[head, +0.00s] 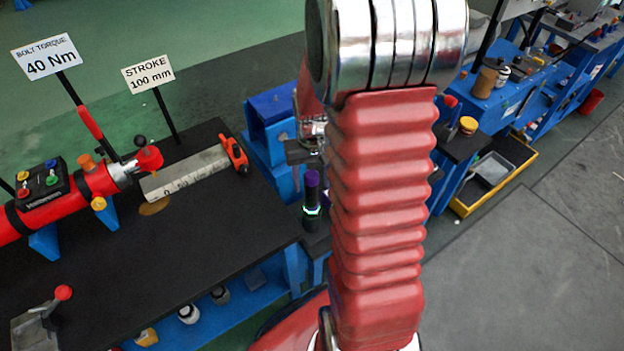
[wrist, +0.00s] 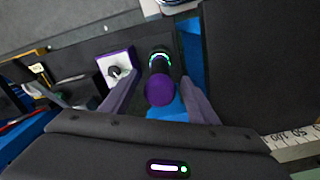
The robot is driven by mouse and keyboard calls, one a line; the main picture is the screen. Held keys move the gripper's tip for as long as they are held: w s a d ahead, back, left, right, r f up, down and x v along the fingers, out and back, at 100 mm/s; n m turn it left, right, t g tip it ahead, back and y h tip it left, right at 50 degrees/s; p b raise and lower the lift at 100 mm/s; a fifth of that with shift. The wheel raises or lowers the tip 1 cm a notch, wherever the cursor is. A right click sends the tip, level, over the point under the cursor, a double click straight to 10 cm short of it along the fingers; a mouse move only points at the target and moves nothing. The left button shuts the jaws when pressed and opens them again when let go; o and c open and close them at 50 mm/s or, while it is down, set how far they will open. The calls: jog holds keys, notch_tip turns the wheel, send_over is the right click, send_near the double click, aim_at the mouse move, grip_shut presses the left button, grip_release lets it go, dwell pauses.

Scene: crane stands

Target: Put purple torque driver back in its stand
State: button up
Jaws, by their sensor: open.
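The purple torque driver (head: 312,188) stands upright near the right end of the black bench top in the head view. It has a purple cap, a dark body and a glowing green ring. In the wrist view the driver (wrist: 160,88) shows end-on between the two fingers of my gripper (wrist: 159,78). My gripper is open, with a gap on both sides of the driver. A white square with a purple edge (wrist: 103,62), perhaps the stand, lies left of the driver in the wrist view. My arm may hide it in the head view.
The bench (head: 180,270) carries a red cylinder (head: 100,182), a metal ruler bar (head: 186,174) and two signs, 40 Nm (head: 46,57) and 100 mm (head: 148,74). Blue benches and a yellow-edged tray (head: 492,170) stand right. The grey floor at right is clear.

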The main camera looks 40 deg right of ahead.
dwell(0.3)
jog(key=shift+r, duration=2.5)
notch_tip(320, 180, up, 14)
jog(key=shift+f, duration=0.15)
jog(key=s+a+r+n+t, duration=0.2)
jog(key=s+a, duration=0.3)
jog(key=a, duration=0.5)
jog(key=s+a+r+n+t, duration=0.2)
jog(key=s+a, duration=0.4)
jog(key=a, duration=0.3)
jog(key=shift+s+a+r+n+t, duration=0.3)
jog(key=shift+n+t, duration=0.2)
jog(key=shift+t, duration=0.3)
